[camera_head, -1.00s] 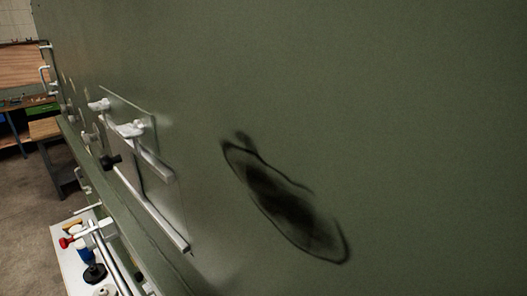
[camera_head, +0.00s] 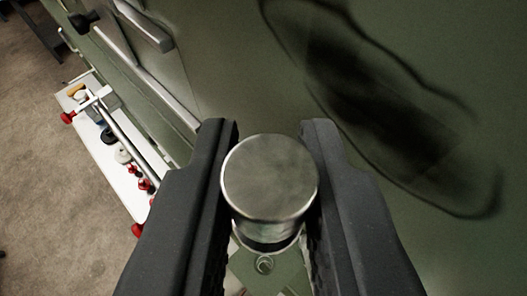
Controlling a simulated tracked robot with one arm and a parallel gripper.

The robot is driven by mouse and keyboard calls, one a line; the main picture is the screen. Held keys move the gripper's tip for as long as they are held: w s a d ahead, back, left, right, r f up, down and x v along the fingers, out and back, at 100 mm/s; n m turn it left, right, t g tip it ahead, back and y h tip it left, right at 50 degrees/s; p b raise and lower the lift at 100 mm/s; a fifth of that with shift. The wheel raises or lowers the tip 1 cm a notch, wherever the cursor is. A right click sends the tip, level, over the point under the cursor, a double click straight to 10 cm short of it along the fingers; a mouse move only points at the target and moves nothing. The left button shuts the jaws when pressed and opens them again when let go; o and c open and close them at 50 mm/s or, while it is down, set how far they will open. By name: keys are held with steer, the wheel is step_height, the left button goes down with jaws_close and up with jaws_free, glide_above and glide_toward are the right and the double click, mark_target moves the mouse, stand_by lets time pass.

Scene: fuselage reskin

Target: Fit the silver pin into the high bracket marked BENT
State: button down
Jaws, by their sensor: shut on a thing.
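My gripper (camera_head: 268,135) is in the lower middle of the head camera view, its two black fingers shut on a silver pin (camera_head: 268,180). The round, flat end of the pin faces the camera, and the rest of it is mostly hidden below that end and between the fingers. The high bracket marked BENT cannot be made out in this view.
A green fuselage panel (camera_head: 230,50) fills the right and top, with a dark shadow (camera_head: 390,110) on it. Silver rails (camera_head: 150,75) run along it at upper left. A white tray (camera_head: 112,185) with red, black and white parts stands at left, above brown floor (camera_head: 50,200).

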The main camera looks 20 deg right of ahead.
steer(key=shift+a, duration=0.2)
steer(key=shift+s+f+b, duration=0.15)
steer(key=shift+f+b, duration=0.3)
steer(key=shift+b, duration=0.05)
steer(key=shift+f+b, duration=0.6)
steer(key=shift+f, duration=0.1)
steer(key=shift+f+b, duration=1.2)
steer(key=shift+f, duration=0.2)
steer(key=c, duration=1.9)
jaws_free()
steer(key=shift+c, duration=0.2)
jaws_close()
steer(key=shift+s+d, duration=0.1)
